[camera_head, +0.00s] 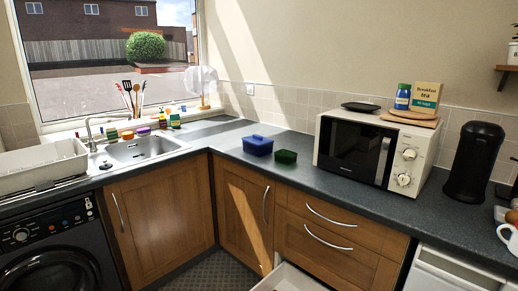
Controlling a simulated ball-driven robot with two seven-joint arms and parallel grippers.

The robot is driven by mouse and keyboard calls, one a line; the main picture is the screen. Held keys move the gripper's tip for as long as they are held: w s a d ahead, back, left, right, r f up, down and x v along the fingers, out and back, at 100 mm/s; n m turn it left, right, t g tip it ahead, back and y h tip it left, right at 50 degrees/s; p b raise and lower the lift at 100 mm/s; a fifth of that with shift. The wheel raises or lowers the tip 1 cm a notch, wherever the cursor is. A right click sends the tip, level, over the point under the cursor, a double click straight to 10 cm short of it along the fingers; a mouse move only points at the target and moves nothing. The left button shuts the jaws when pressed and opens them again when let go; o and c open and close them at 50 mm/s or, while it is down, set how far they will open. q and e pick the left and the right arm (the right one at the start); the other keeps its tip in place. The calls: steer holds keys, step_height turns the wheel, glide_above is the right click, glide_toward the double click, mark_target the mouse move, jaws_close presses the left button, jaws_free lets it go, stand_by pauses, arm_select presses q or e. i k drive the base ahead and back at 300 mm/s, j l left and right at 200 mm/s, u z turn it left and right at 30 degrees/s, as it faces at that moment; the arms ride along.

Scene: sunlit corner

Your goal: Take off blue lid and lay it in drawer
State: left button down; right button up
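A blue container (258,150) stands on the dark worktop in the corner, left of the microwave. A blue lid (258,140) with a small raised handle appears to sit on top of it. A drawer (290,279) with a pale interior is pulled open at the bottom edge, below the wooden drawer fronts; only part of it shows and its contents are mostly cut off. Neither of my grippers is in view.
A dark green open box (286,156) stands close to the right of the blue container. A white microwave (415,150) stands further right, with a jar (403,97) and a tea box (426,97) on top. A sink (142,149) lies left. The worktop (225,137) left of the container is clear.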

mark_target(257, 140)
steer(key=i+j, duration=0.4)
steer(key=j, duration=0.15)
steer(key=i+j, duration=0.45)
steer(key=i+j+z, duration=0.1)
steer(key=i+j, duration=0.3)
steer(key=j, duration=0.2)
